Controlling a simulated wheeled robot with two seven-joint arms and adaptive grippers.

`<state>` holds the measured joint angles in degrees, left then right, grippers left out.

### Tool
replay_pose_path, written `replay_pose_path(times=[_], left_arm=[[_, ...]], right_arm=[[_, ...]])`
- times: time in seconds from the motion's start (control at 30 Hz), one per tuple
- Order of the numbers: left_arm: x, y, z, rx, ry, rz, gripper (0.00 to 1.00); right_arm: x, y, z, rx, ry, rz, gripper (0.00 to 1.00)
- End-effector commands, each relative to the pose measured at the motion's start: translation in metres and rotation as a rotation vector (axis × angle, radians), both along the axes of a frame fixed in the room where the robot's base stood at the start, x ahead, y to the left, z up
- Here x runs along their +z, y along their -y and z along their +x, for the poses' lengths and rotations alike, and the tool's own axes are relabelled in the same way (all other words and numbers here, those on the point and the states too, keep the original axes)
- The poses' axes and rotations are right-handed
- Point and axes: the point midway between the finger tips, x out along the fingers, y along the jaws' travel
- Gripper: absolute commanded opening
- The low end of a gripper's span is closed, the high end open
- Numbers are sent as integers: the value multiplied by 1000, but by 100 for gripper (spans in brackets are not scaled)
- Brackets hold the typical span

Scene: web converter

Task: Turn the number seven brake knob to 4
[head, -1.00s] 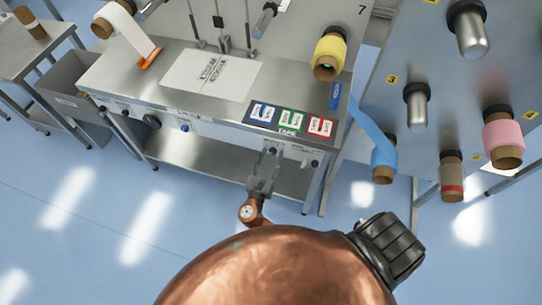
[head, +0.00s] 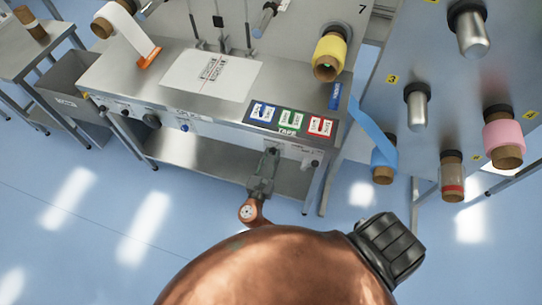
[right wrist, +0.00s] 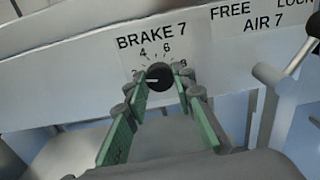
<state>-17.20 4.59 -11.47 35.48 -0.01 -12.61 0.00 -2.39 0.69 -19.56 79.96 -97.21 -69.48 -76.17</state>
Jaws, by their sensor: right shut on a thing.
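The number seven brake knob (right wrist: 159,77) is a small round black knob with a white pointer line, under the label "BRAKE 7" (right wrist: 151,36) in the right wrist view. Its pointer points left, below the 4 and towards a partly hidden mark. My right gripper (right wrist: 165,90) has its green-padded fingers on either side of the knob and is shut on it. In the head view, my right gripper (head: 269,157) is at the table's front panel and hides the knob. My left gripper is not in view.
The steel table (head: 130,70) carries a white sheet (head: 212,76) and a panel of coloured tape labels (head: 290,119). A lever (right wrist: 272,80) stands right of the knob, by "FREE AIR 7". Tape rolls hang on the grey board (head: 445,110) at right.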

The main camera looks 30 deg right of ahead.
Motion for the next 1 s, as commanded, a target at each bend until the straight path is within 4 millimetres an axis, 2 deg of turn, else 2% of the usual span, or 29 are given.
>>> replay_pose_path(times=[1.0], left_arm=[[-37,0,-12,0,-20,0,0]], right_arm=[[-3,0,-1,-2,595,511,0]])
